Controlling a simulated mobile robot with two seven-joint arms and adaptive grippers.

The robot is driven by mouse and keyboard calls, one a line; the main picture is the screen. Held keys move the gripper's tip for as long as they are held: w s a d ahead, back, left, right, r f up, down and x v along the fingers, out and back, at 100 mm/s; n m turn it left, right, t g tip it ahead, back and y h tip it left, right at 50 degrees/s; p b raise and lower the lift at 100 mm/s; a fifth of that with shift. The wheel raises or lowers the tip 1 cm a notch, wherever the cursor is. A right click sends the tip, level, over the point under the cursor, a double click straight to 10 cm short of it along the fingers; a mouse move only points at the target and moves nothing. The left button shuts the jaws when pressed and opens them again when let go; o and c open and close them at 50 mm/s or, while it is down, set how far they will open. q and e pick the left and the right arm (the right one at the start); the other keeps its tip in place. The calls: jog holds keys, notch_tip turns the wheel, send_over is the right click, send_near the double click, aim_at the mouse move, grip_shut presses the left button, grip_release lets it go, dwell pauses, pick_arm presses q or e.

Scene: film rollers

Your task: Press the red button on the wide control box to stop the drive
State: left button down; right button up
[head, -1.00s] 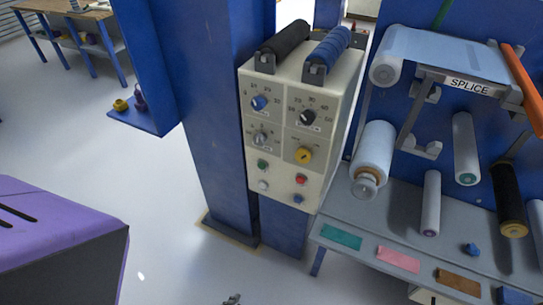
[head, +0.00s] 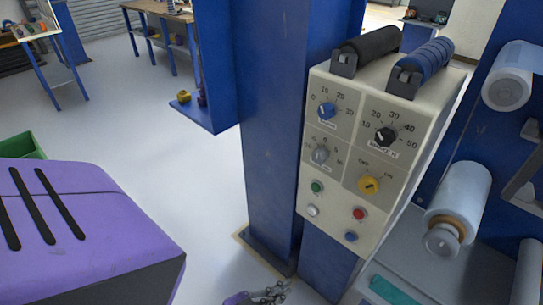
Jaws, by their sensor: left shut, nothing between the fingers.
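The wide cream control box (head: 338,175) is mounted on a blue post, right of centre in the head view. Its red button (head: 359,214) is on the lower right of the front panel, below a yellow knob (head: 369,184). A green button (head: 316,187) and a white button (head: 312,210) are to its left, and a blue button (head: 351,237) is below it. My left gripper (head: 276,292) is shut and empty at the bottom edge, below and left of the box and apart from it. My right gripper is out of view.
The blue post (head: 270,130) stands left of the box, with a small blue shelf (head: 208,112) beyond. Film rollers (head: 458,200) and a grey table (head: 420,262) are at right.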

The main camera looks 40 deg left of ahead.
aim_at(358, 215)
pick_arm(q)
jog(key=w+d+r+m+t+h+b, duration=0.1)
jog(key=w+r+m+h+b, duration=0.1)
jog(key=w, duration=0.5)
jog(key=w+d+r+m+t+h+b, duration=0.1)
jog(key=w+r+m+h+b, duration=0.2)
jog(key=w+h+b, duration=0.3)
jog(key=w+d+r+m+t+h+b, duration=0.1)
jog(key=w+r+m+h+b, duration=0.2)
jog(key=w, duration=0.7)
notch_tip(358, 215, up, 2)
jog(key=shift+w+d+r+t+h+b, duration=0.15)
jog(key=shift+d+t+h+b, duration=0.2)
jog(key=shift+h+b, duration=0.65)
jog(key=shift+a+y, duration=0.1)
jog(key=shift+y, duration=0.2)
jog(key=shift+w+b, duration=0.15)
jog(key=shift+b, duration=0.15)
jog(key=shift+w, duration=0.25)
